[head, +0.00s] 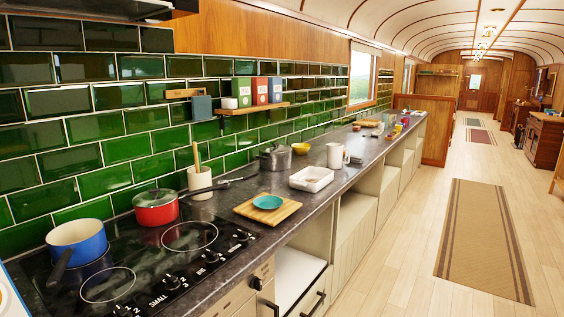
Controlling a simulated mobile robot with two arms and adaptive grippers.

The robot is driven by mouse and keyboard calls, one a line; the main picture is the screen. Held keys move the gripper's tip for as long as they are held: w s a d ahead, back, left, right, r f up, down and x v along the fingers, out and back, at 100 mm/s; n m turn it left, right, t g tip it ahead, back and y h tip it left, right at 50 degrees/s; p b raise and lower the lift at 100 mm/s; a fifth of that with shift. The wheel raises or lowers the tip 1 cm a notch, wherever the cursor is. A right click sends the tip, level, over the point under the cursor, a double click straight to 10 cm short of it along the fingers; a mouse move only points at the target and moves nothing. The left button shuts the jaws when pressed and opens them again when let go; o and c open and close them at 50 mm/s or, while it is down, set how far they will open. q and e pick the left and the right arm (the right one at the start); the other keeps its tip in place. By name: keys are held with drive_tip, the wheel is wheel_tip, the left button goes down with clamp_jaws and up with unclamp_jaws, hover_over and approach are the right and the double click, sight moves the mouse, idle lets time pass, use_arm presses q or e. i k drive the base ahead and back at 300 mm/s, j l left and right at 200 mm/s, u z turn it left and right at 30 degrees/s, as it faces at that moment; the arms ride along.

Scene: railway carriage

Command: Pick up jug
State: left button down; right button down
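A white jug (336,156) stands upright on the dark kitchen counter (297,210), about midway along it. A white rectangular dish (311,179) sits in front of it, nearer to me. A small dark handle or spout shows at the jug's right side. Nothing covers the jug. Neither of my grippers is in view.
The hob (150,262) holds a blue pot (77,240) and a red pan (156,208). The wooden floor at right is clear, with a rug (483,240).

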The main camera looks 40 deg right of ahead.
sight(335, 156)
drive_tip(key=z, duration=1.7)
drive_tip(key=u, duration=0.35)
drive_tip(key=i+l+u, duration=0.35)
drive_tip(key=i+l, duration=0.15)
drive_tip(key=i, duration=0.15)
drive_tip(key=i+l+u, duration=0.4)
drive_tip(key=i+l, duration=0.15)
drive_tip(key=l, duration=0.15)
